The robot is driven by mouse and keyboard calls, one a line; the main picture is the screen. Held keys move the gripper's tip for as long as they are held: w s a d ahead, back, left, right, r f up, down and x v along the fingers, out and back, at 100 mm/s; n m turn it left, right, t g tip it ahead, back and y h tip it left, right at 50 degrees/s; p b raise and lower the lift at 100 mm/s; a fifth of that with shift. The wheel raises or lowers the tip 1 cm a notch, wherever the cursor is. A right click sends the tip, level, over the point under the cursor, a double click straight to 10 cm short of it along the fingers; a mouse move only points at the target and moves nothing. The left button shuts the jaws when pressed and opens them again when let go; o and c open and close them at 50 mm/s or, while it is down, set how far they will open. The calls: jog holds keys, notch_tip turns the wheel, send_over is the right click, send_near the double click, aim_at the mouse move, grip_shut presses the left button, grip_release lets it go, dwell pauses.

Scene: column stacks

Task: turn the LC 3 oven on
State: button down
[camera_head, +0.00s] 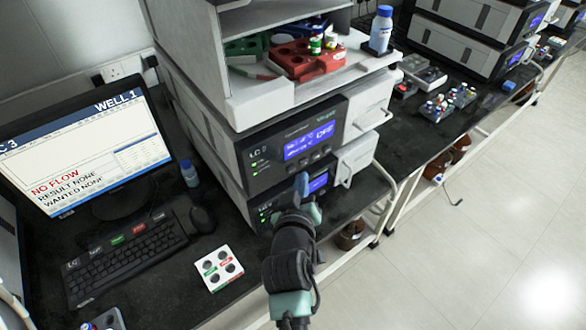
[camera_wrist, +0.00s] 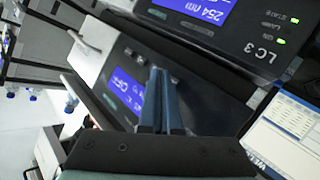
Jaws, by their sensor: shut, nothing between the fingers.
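The LC 3 oven (camera_head: 270,146) is the upper dark-fronted unit of the stack in the head view. Its blue display (camera_head: 310,140) appears to read OFF, with small buttons (camera_head: 305,162) below it. In the wrist view, the oven's display (camera_wrist: 128,92) also reads OFF, and the buttons lie near my fingertips. My gripper (camera_head: 301,180) is shut and empty, its blue fingertips just in front of the oven's lower edge in the head view. The fingers also show in the wrist view (camera_wrist: 161,75). I cannot tell whether they touch a button.
A second LC 3 unit (camera_head: 318,184) with a blue display sits directly below, partly hidden by my gripper; the wrist view shows 254 nm on it. A monitor (camera_head: 85,150), keyboard (camera_head: 130,250) and white vial plate (camera_head: 219,267) stand left. A shelf with racks is above.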

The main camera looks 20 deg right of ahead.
dwell(0.7)
jog(key=shift+w+a, duration=0.15)
jog(key=shift+w, duration=0.25)
jog(key=shift+w+a+b, duration=0.15)
jog(key=shift+w+b, duration=0.25)
jog(key=shift+b, duration=0.15)
dwell(0.4)
jog(key=shift+s, duration=0.1)
jog(key=shift+s+d+p, duration=0.3)
jog(key=shift+s+p, duration=0.25)
jog(key=shift+s, duration=0.15)
jog(key=s+p, duration=0.1)
jog(key=s+d+p, duration=0.1)
jog(key=s, duration=0.1)
jog(key=s+p, duration=0.1)
jog(key=shift+s+d, duration=0.35)
dwell(0.8)
